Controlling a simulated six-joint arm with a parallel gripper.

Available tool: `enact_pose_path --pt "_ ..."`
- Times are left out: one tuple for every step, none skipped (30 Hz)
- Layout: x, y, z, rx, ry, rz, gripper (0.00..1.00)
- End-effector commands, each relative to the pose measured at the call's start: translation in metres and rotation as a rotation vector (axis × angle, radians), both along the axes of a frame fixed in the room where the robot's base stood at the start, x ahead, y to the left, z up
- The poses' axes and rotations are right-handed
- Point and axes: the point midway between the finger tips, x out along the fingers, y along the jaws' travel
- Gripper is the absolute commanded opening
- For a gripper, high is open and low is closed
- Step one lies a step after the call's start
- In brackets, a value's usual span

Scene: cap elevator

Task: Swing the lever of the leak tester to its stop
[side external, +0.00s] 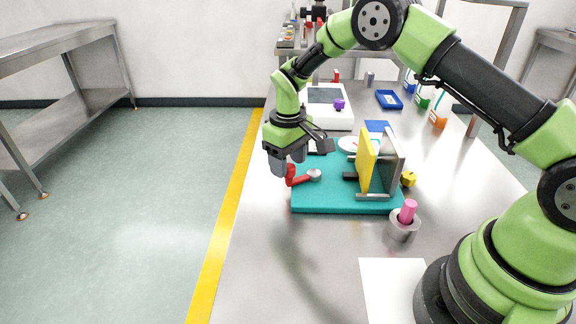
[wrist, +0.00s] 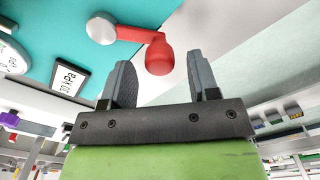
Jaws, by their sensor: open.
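The leak tester has a teal base (side external: 340,203) carrying an upright yellow plate (side external: 366,160) and a grey plate (side external: 391,160). Its red lever (side external: 301,180) runs from a pale round pivot (side external: 314,174) to the left, ending in a red knob beyond the base's left edge. My gripper (side external: 287,165) is pointed down, close above the knob end. In the wrist view, my open gripper (wrist: 160,75) has one finger on each side of the red knob (wrist: 160,56), with gaps showing. I cannot tell how deep the knob lies between the fingers.
A white dial (wrist: 12,58) and a kPa display (wrist: 69,78) lie near the lever. A pink peg (side external: 408,211) stands in a grey ring (side external: 402,230) at the front. A white device (side external: 328,112) stands behind. The bench left of the base is clear.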

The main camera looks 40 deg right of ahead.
Motion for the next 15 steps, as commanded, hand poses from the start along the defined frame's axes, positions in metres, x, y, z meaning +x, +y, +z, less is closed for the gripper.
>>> enact_pose_path --pt "0.000 0.000 -0.006 0.000 0.002 0.000 0.55" --pt "0.000 0.000 -0.009 0.000 0.002 0.000 0.55" --pt "0.000 0.000 -0.012 0.000 0.001 0.001 0.55" --pt "0.000 0.000 -0.014 0.000 0.000 0.000 0.55" --pt "0.000 0.000 -0.015 0.000 0.000 0.000 0.55" --pt "0.000 0.000 -0.016 0.000 0.000 0.000 0.55" --pt "0.000 0.000 -0.017 0.000 0.000 -0.001 0.55" --pt "0.000 0.000 -0.017 0.000 0.000 -0.001 0.55" --pt "0.000 0.000 -0.018 0.000 -0.001 -0.001 0.55" --pt "0.000 0.000 -0.018 0.000 -0.001 -0.001 0.55" --pt "0.000 0.000 -0.018 0.000 -0.001 -0.001 0.55" --pt "0.000 0.000 -0.017 0.000 -0.001 -0.001 0.55" --pt "0.000 0.000 -0.017 0.000 -0.001 -0.001 0.55" --pt "0.000 0.000 -0.017 0.000 -0.001 -0.001 0.55" --pt "0.000 0.000 -0.017 0.000 -0.001 -0.001 0.46"
